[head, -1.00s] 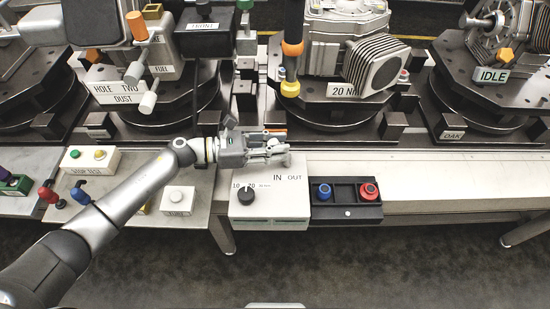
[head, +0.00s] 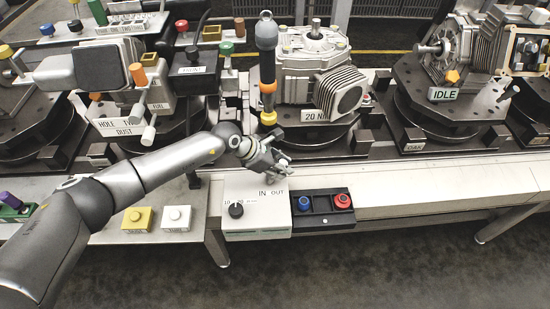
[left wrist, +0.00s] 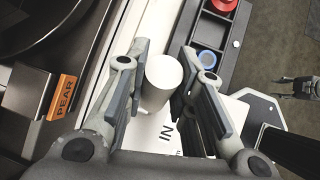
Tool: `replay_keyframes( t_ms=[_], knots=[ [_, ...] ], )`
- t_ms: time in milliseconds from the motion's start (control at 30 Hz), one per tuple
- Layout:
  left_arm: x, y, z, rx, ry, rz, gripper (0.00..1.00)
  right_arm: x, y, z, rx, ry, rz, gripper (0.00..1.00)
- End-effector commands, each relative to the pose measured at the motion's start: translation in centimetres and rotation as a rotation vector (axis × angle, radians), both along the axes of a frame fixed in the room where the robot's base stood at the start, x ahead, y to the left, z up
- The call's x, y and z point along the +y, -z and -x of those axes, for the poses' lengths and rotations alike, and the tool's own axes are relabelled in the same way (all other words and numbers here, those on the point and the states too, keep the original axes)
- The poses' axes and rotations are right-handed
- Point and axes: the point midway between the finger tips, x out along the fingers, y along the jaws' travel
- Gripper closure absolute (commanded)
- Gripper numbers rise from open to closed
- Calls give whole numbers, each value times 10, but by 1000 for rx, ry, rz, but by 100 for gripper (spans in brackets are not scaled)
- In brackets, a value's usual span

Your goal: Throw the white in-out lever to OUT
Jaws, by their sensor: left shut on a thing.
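The white lever's round knob (left wrist: 163,76) stands between the fingers of my left gripper (left wrist: 165,88) in the left wrist view, and the gripper is shut on it. In the head view my left gripper (head: 280,166) is over the back of the white panel (head: 256,222), just behind the IN and OUT lettering. It hides the lever there, so I cannot tell its exact angle. A grey gripper-like part, probably my right gripper (left wrist: 298,87), shows small at the right edge of the left wrist view; its jaw state is unclear.
A black tray (head: 322,219) with a blue button (head: 304,203) and a red button (head: 342,200) adjoins the panel on the right. A black dial (head: 236,210) is at the panel's left. An orange-and-black hanging tool (head: 266,70) is behind the gripper. The white ledge (head: 410,192) farther right is clear.

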Motion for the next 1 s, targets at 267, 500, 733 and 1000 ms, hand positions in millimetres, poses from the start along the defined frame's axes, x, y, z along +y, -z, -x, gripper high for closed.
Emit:
replay_keyframes(
  t_ms=[267, 500, 733, 1000],
  knots=[
    [-9, 2, -1, -4, 1, -106, 100, -1, -10, 11, 17, 0, 2, 60],
    [-11, 5, -1, -4, 1, -135, 100, -1, -11, 11, 18, 0, 2, 60],
    [-11, 5, -1, -3, 1, -138, 100, -1, -11, 10, 17, 0, 3, 60],
    [-11, 6, 0, -2, 1, -137, 56, -3, -11, 9, 14, -1, 4, 60]
  ],
)
